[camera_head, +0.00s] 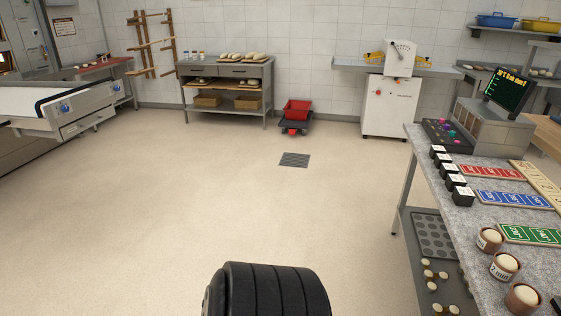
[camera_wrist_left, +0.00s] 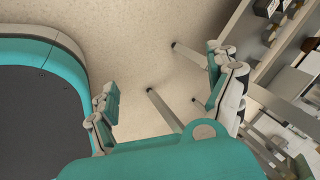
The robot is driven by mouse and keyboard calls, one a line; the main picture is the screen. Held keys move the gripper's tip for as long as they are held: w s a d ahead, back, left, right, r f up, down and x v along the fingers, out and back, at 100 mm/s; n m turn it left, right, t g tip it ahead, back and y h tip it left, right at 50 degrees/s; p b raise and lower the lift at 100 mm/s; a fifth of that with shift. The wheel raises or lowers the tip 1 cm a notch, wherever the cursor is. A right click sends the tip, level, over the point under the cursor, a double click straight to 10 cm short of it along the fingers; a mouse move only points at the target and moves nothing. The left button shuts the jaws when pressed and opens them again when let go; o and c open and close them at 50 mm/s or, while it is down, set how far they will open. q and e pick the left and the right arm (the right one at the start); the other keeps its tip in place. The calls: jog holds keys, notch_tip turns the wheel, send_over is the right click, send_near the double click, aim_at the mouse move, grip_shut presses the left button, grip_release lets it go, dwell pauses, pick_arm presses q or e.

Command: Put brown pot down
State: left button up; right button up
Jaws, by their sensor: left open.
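Three brown pots stand on the right-hand grey counter in the head view: one towards the back (camera_head: 489,240), a middle one (camera_head: 503,267) and a front one (camera_head: 522,299). Each has a pale rounded top, and labels show on some. My left gripper (camera_wrist_left: 160,88) shows only in the left wrist view. Its two teal and grey fingers are spread wide with nothing between them, over the pale floor. No brown pot can be made out in that view. My right gripper is in neither view.
The counter (camera_head: 462,222) holds black label blocks (camera_head: 459,181), red, blue and green boards, and a screen (camera_head: 507,92). A shelf below holds a muffin tray (camera_head: 434,235). A red bin (camera_head: 297,109) stands at the back wall.

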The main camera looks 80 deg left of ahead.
pick_arm(q)
jog(key=s+f+n+g, duration=0.2)
jog(key=s+f+n, duration=0.2)
jog(key=s, duration=0.5)
jog(key=s+d+f+n+g, duration=0.1)
jog(key=s+f+n+g, duration=0.2)
jog(key=s+n, duration=0.3)
jog(key=s, duration=0.4)
jog(key=shift+f, duration=0.4)
